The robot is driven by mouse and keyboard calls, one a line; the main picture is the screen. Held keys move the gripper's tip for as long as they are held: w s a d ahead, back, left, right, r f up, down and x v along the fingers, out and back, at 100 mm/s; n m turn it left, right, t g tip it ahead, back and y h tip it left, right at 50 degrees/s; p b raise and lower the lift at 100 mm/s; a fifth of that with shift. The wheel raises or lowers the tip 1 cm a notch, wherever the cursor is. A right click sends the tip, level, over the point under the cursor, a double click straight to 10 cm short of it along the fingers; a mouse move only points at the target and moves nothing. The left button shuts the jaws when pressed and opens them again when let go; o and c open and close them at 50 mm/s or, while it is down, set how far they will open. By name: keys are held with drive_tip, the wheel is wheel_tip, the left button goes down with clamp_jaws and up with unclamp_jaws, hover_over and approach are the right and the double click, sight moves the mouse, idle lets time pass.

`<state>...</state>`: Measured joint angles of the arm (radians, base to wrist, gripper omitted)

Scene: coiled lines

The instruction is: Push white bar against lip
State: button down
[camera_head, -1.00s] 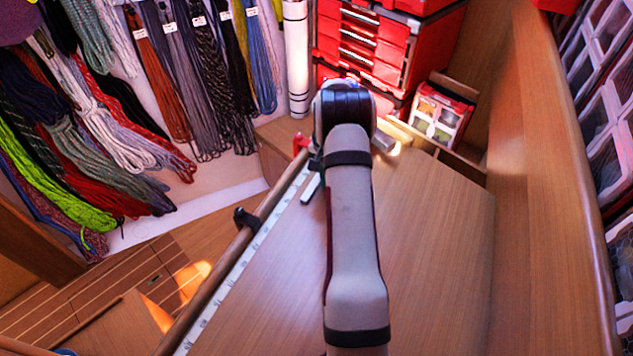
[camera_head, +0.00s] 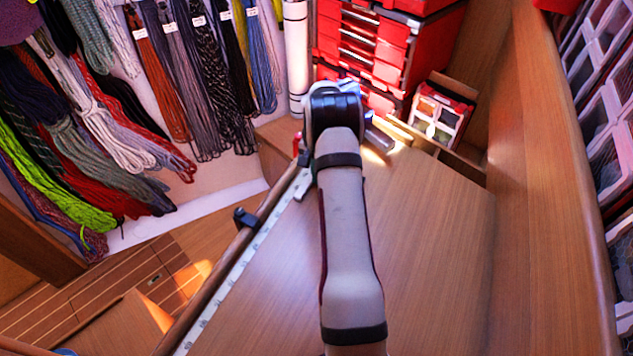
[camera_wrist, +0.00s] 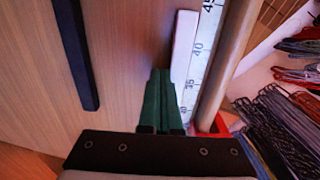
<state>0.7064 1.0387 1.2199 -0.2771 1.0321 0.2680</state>
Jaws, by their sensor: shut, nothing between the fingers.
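The white bar (camera_wrist: 183,45) lies flat on the wooden tabletop in the wrist view, alongside the ruler strip (camera_wrist: 204,50). Its right edge is at or very close to the strip; I cannot tell whether they touch. The rounded wooden lip (camera_wrist: 231,62) runs just beyond the strip. My gripper (camera_wrist: 162,75) is shut and empty, its green fingers low at the bar's left side near its closer end. In the head view, a short piece of the bar (camera_head: 303,186) shows left of my wrist, beside the lip (camera_head: 222,268); my fingertips are hidden there.
A dark bar (camera_wrist: 75,50) lies on the table left of my gripper in the wrist view. A black clamp (camera_head: 245,217) sits on the lip, and a red piece (camera_wrist: 219,125) is close to my fingers' right. The tabletop (camera_head: 430,260) right of my arm is clear.

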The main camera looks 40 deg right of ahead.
sight(306, 176)
drive_tip(key=shift+w+a, duration=0.25)
drive_tip(key=shift+w, duration=0.45)
drive_tip(key=shift+w+a, duration=0.3)
drive_tip(key=shift+w, duration=0.55)
drive_tip(key=shift+s+d, duration=0.25)
drive_tip(key=shift+s, duration=0.45)
wheel_tip(306, 176, up, 7)
